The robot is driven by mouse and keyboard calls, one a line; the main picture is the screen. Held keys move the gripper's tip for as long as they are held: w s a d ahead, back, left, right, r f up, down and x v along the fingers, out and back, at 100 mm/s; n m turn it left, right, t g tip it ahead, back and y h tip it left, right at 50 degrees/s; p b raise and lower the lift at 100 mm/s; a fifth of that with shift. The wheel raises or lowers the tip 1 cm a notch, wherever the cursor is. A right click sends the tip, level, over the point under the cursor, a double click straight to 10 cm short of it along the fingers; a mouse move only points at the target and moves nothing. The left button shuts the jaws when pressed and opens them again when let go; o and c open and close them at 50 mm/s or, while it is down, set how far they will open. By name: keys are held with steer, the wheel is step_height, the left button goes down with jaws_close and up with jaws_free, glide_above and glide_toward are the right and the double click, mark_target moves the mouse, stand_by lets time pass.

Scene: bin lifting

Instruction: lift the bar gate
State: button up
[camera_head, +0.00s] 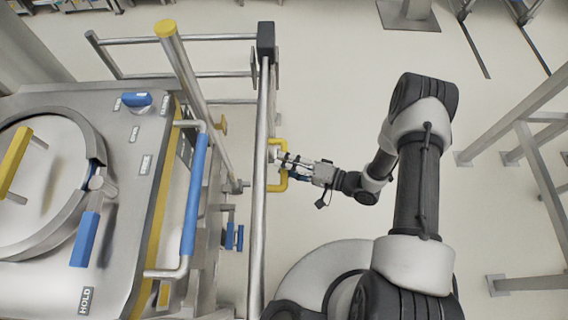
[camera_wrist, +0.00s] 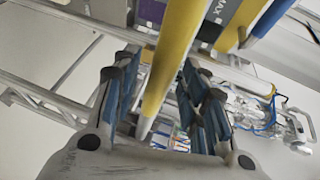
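The bar gate is a long grey metal bar (camera_head: 262,150) running from top to bottom in the head view, with a black block at its far end. A yellow U-shaped handle (camera_head: 284,183) sticks out from its right side. My gripper (camera_head: 285,164) is at this handle, reaching in from the right. In the wrist view, the yellow handle (camera_wrist: 172,50) passes between the blue-padded fingers of my gripper (camera_wrist: 158,70). The fingers stand apart, with a gap visible on each side of the handle. Whether either pad touches it lower down is unclear.
A grey machine with a round hatch (camera_head: 45,185) and blue handle (camera_head: 194,195) stands left of the bar. A yellow-capped post (camera_head: 183,70) rises beside it. Metal frames (camera_head: 540,165) stand at the right. The floor (camera_head: 335,90) beyond my arm is clear.

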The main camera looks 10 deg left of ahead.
steer(key=shift+w+a+f, duration=0.1)
steer(key=shift+a, duration=0.45)
jaws_close()
stand_by(0.5)
